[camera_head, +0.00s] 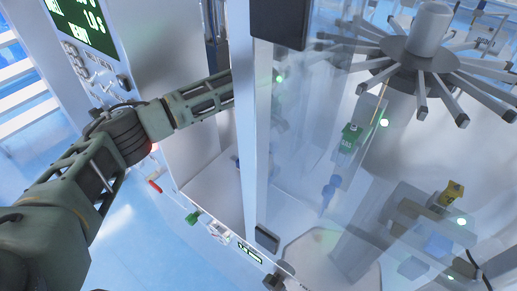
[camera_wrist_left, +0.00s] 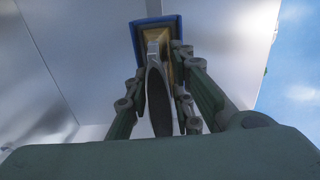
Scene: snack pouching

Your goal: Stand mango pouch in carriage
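My left arm comes in from the left in the head view and reaches into the white machine's opening. Its gripper is hidden there behind the upright frame. In the left wrist view the fingers of my left gripper (camera_wrist_left: 163,80) stand on both sides of a thin grey and dark wedge (camera_wrist_left: 158,100), seen edge-on, which looks like the pouch. Its print is not visible. The fingers look closed in on it. Just beyond the fingertips is a blue-edged, golden-yellow part (camera_wrist_left: 157,27), perhaps the carriage; whether the wedge touches it is unclear. My right gripper is not in view.
A metal upright (camera_head: 249,120) and a clear panel (camera_head: 310,130) stand right of my left arm. Behind the panel is a spoked wheel (camera_head: 420,55). A control screen (camera_head: 82,22) is at upper left. Pale walls close in around the left gripper.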

